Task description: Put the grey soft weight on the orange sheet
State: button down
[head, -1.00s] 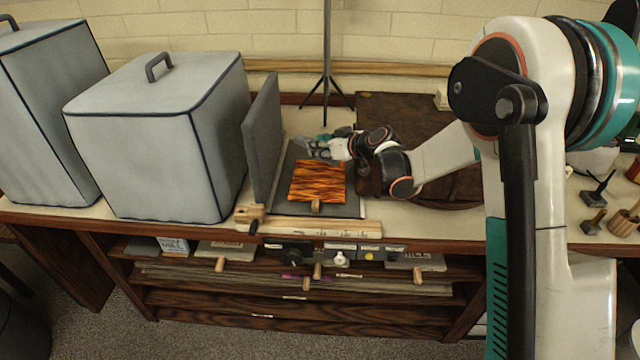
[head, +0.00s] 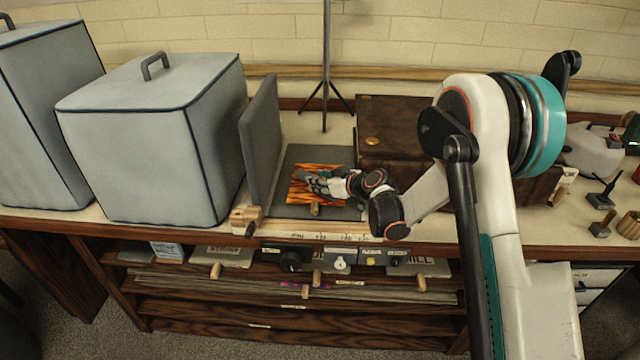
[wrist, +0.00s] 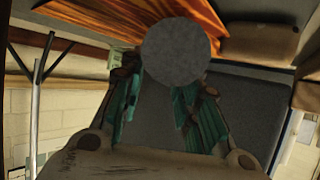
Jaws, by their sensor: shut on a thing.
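The orange sheet (head: 298,196), with a dark flame-like pattern, lies flat on a dark grey mat (head: 292,158) on the bench. My gripper (head: 312,182) is over the sheet and hides much of its middle in the head view. In the wrist view the grey soft weight (wrist: 176,55) shows as a round grey face between my teal fingers, which are shut on it. The patterned sheet (wrist: 202,14) shows beyond the weight there. The weight is hard to make out in the head view. I cannot tell how much gap lies between the weight and the sheet.
A grey upright panel (head: 260,145) stands left of the mat, beside a large covered box (head: 150,150). A dark brown board or case (head: 395,130) is to the right. A wooden block (head: 248,215) lies at the front edge. A thin black stand (head: 326,80) is behind.

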jog(key=shift+f, duration=0.3)
jog(key=c, duration=1.5)
grip_release()
jog(key=shift+r, duration=0.3)
jog(key=p+v, duration=0.4)
jog(key=v, duration=0.8)
jog(key=shift+d, duration=0.1)
jog(key=shift+r, duration=0.15)
